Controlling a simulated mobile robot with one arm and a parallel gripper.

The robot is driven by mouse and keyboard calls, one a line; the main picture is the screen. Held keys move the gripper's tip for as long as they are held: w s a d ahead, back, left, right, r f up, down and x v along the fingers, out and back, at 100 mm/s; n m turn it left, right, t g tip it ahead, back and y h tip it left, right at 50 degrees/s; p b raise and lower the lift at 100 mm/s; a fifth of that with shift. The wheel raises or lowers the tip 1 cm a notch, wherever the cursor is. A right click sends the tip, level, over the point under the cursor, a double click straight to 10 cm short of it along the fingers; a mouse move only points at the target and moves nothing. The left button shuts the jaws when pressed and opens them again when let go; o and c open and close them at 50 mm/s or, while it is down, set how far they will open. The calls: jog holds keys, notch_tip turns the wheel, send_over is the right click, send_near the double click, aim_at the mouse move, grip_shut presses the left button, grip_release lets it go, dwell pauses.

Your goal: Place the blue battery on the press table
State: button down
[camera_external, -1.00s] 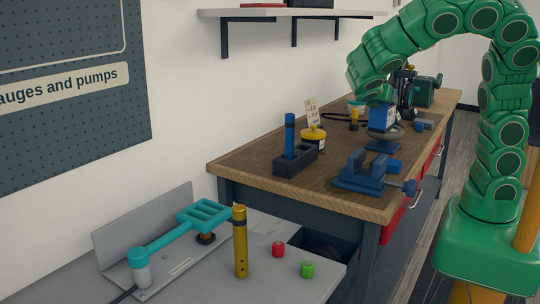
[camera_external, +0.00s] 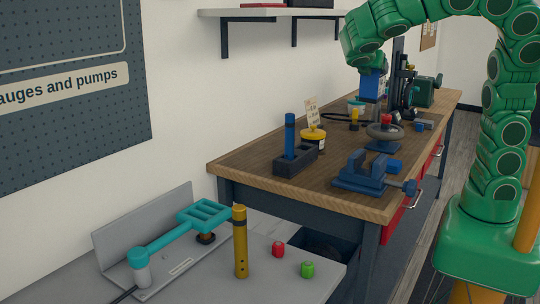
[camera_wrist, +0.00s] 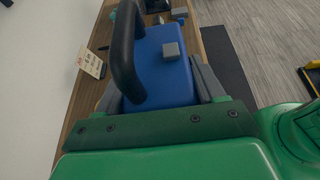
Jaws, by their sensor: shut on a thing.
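The blue battery (camera_external: 371,86) is a blue block with a black handle. It hangs from my gripper (camera_external: 371,71) above the wooden workbench and in front of the dark upright press (camera_external: 404,88). In the wrist view the battery (camera_wrist: 168,72) fills the space between the grey jaws of my gripper (camera_wrist: 165,88), which is shut on it. A small grey block shows on the battery's face. A grey wheel-like disc (camera_external: 384,132) with a red knob stands on a blue base below and right of the battery. I cannot tell which surface is the press table.
The workbench (camera_external: 250,160) carries a blue vise (camera_external: 362,174), a dark holder with a blue cylinder (camera_external: 290,135) and a yellow pot (camera_external: 312,136) with a tag. A grey side table at lower left holds a teal-handled tool (camera_external: 180,232). A shelf (camera_external: 285,12) is above.

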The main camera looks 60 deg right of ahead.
jog(key=w+a+n+t+y, duration=0.1)
jog(key=w+a+n+t, duration=0.35)
jog(key=a, duration=0.75)
jog(key=w+a+r+n+t+y, duration=0.1)
jog(key=w+a+n+t+y, duration=0.1)
jog(key=w+a, duration=0.75)
jog(key=w+a+n+t+y, duration=0.1)
jog(key=w+a+n+t, duration=0.2)
jog(key=a, duration=1.1)
jog(key=s+a+f+n+t+y, duration=0.1)
jog(key=s+a+n+y, duration=0.15)
jog(key=a, duration=0.95)
jog(key=s+a+n+t+y, duration=0.1)
jog(key=s+a+n+y, duration=0.2)
jog(key=a, duration=0.9)
jog(key=s+a+f+n+t+y, duration=0.1)
jog(key=s+a+n+t+y, duration=0.2)
jog(key=a, duration=0.9)
notch_tip(320, 180, down, 31)
jog(key=w+g, duration=0.1)
jog(key=shift+y, duration=0.45)
jog(key=shift+a, duration=0.1)
jog(key=shift+c, duration=0.6)
grip_release()
jog(key=shift+f, duration=0.2)
jog(key=shift+r, duration=0.1)
